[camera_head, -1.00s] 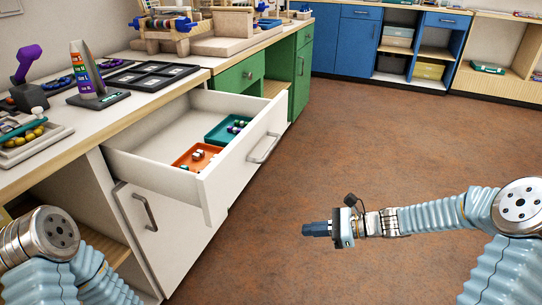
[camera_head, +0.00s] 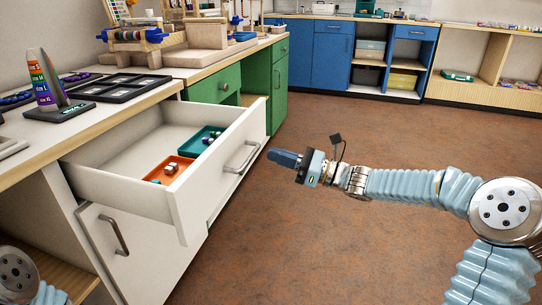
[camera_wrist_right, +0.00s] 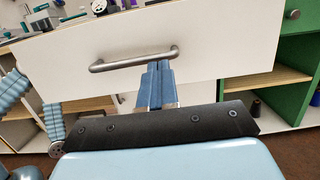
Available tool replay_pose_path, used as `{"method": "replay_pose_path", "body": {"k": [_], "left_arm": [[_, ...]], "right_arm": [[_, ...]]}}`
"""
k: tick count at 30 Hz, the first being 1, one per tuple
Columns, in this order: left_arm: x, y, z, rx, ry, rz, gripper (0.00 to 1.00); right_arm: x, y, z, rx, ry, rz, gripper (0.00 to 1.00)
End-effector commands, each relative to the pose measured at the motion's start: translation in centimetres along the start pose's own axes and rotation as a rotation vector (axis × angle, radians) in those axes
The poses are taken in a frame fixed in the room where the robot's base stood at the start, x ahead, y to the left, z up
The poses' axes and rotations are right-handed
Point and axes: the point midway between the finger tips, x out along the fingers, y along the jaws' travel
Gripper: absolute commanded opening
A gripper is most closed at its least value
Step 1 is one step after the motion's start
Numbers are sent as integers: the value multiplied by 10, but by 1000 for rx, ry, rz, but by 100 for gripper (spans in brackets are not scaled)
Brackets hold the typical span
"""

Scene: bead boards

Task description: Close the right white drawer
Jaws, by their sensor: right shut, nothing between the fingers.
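The white drawer (camera_head: 213,181) stands pulled open from the counter on the left in the head view, holding an orange tray (camera_head: 168,170) and a teal tray (camera_head: 200,141) with small beads. Its front carries a grey bar handle (camera_head: 243,158), which also shows in the right wrist view (camera_wrist_right: 134,58). My right gripper (camera_head: 272,154) has its blue fingers shut and empty, just right of the handle in the head view. In the right wrist view the shut fingers (camera_wrist_right: 157,84) point at the drawer front, by the handle's right end; I cannot tell whether they touch. My left gripper is not in view.
A white cupboard door (camera_head: 126,258) with a handle is below the drawer. Green cabinets (camera_head: 267,78) stand beyond it, and blue cabinets (camera_head: 331,55) line the far wall. The brown floor (camera_head: 360,135) right of the drawer is open.

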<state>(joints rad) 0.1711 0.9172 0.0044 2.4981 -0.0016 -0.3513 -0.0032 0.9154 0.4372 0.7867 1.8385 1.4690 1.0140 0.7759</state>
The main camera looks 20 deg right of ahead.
Motion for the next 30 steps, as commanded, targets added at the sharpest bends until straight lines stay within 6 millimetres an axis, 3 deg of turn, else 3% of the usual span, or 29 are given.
{"method": "replay_pose_path", "body": {"k": [6,23,30], "left_arm": [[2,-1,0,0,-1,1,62],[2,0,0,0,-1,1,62],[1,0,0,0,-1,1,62]], "right_arm": [[20,0,0,0,0,0,0],[28,0,-2,1,1,0,0],[63,1,-8,1,0,3,0]]}}
